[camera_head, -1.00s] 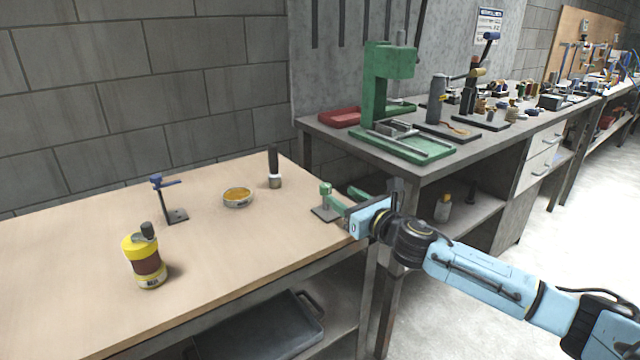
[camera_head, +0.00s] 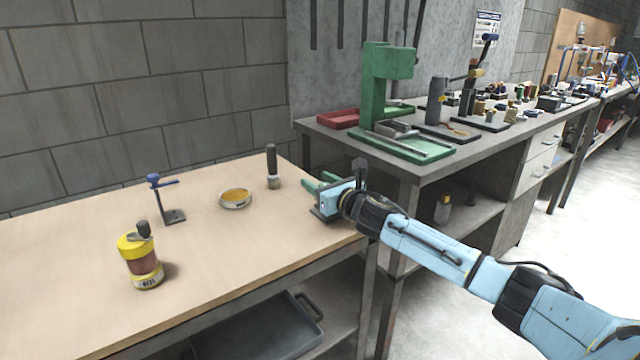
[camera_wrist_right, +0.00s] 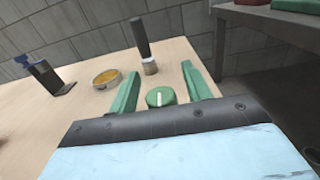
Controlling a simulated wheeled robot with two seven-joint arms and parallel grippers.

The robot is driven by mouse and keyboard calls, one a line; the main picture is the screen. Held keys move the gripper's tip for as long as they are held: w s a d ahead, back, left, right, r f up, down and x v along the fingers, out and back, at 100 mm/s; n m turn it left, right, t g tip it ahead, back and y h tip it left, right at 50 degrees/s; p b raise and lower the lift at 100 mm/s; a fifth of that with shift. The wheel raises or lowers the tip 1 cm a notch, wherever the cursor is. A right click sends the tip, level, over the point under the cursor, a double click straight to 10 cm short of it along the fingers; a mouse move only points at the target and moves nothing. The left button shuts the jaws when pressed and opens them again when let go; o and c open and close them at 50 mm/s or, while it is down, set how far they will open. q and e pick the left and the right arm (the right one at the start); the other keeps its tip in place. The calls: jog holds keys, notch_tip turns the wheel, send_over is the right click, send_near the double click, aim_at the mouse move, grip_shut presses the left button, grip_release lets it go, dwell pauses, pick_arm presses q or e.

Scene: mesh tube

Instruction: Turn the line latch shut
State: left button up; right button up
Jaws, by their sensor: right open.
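A round green knob (camera_wrist_right: 160,97) with a white line across its top shows in the right wrist view; I take it as the line latch. In the head view its dark base plate (camera_head: 320,214) shows at the right end of the wooden table, and the knob is mostly hidden by my gripper. My right gripper (camera_wrist_right: 160,70) is open. Its two green fingers stand on either side of the knob, with visible gaps. In the head view my right gripper (camera_head: 316,182) reaches in from the right. My left gripper is not in view.
On the wooden table (camera_head: 80,270) stand a yellow container (camera_head: 142,262), a blue-levered stand (camera_head: 162,196), a shallow round tin (camera_head: 236,198) and a dark-handled upright tool (camera_head: 272,168). A grey bench (camera_head: 400,165) with a green press (camera_head: 378,85) stands behind.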

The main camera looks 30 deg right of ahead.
jog(key=c, duration=1)
